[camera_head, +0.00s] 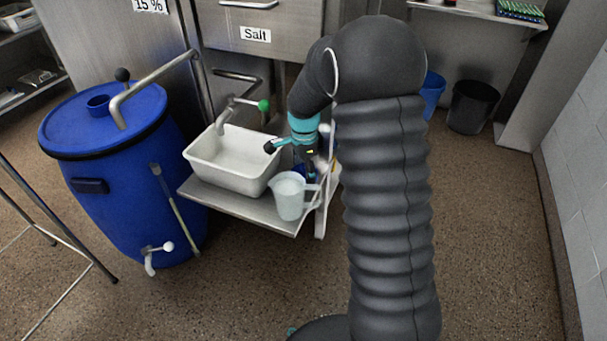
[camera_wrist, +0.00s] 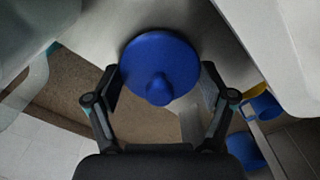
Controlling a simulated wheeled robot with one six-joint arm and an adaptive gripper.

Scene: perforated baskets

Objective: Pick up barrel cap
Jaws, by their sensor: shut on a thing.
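The barrel cap (camera_wrist: 160,62) is a round blue disc with a knob in its middle. In the wrist view it sits between the two fingers of my gripper (camera_wrist: 160,88), which is shut on it by its sides. In the head view my gripper (camera_head: 308,162) is over the right part of the metal shelf, behind the clear jug, and only a little blue shows there. The blue barrel (camera_head: 115,190) stands at the left with a round opening (camera_head: 98,104) in its lid.
A white tub (camera_head: 228,185) and a clear measuring jug (camera_head: 289,196) stand on the metal shelf (camera_head: 250,212) close to my gripper. A bent metal pipe (camera_head: 150,85) reaches over the barrel. Blue and black bins stand at the back right. The floor at right is clear.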

